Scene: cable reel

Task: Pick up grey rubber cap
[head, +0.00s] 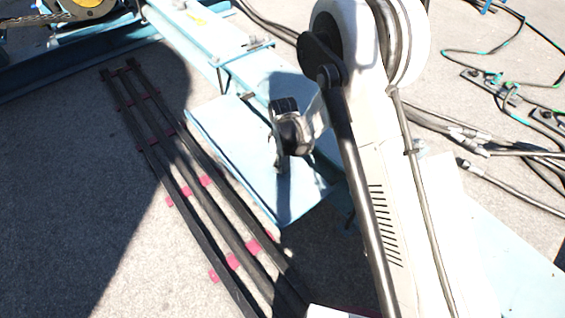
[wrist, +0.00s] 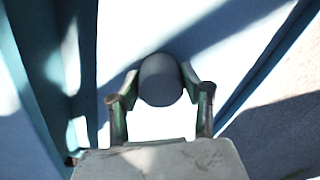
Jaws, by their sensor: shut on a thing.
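The grey rubber cap (wrist: 161,80) is a dark grey, rounded cylinder in the wrist view. It sits between the two fingers of my gripper (wrist: 160,84), which touch it on its left and right sides. Below the fingers is the pale housing of my gripper. In the head view my gripper (head: 291,140) is over the light blue plate (head: 222,140), in strong shadow. I cannot make out the cap there, nor tell from these frames whether it touches the plate.
A light blue steel frame (head: 195,35) runs behind the plate. Black rails with pink spacers (head: 190,190) lie on the asphalt to the left. Loose cables and hoses (head: 490,150) lie on the right. Bare ground is free at the far left.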

